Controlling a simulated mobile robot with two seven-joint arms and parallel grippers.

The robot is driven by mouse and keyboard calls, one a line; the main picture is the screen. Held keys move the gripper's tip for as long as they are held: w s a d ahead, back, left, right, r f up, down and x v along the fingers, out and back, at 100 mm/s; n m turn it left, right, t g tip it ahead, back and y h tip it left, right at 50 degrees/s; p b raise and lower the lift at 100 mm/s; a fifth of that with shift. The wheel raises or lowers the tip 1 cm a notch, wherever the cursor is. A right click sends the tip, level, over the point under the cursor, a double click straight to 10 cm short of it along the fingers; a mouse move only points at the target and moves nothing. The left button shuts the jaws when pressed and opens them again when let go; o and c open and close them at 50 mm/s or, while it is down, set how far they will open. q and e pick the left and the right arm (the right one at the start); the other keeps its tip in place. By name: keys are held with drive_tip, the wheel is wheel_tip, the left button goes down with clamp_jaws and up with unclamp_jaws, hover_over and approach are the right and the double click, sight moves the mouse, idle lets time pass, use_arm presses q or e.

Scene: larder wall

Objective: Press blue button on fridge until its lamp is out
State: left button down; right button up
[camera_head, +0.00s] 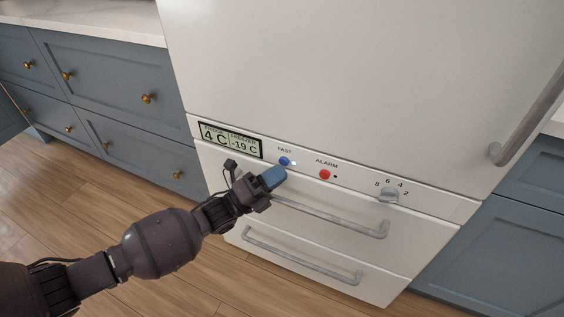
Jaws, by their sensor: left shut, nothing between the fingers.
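The white fridge (340,90) fills the middle of the head view, with a control strip across its front. The round blue button (284,161) sits on this strip under the word FAST. A small lamp (294,163) just right of it looks bright white, so it appears lit. My left gripper (274,177) is shut and empty, its blue fingertips just below the blue button in the picture. I cannot tell whether they touch the panel; the button itself is not covered. My right gripper is not in view.
A red button (324,174) marked ALARM, with a dark lamp (335,177), is to the right. A dial (389,195) is further right. The display (230,139) reads 4 C and -19 C. Drawer handles (335,217) stick out below. Blue cabinets (110,75) flank the fridge.

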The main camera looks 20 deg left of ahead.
use_arm(q)
drive_tip(key=shift+w, duration=0.15)
drive_tip(key=shift+w, duration=0.4)
idle(0.4)
drive_tip(key=shift+s, duration=0.2)
drive_tip(key=shift+s+r, duration=0.1)
drive_tip(key=shift+s, duration=0.3)
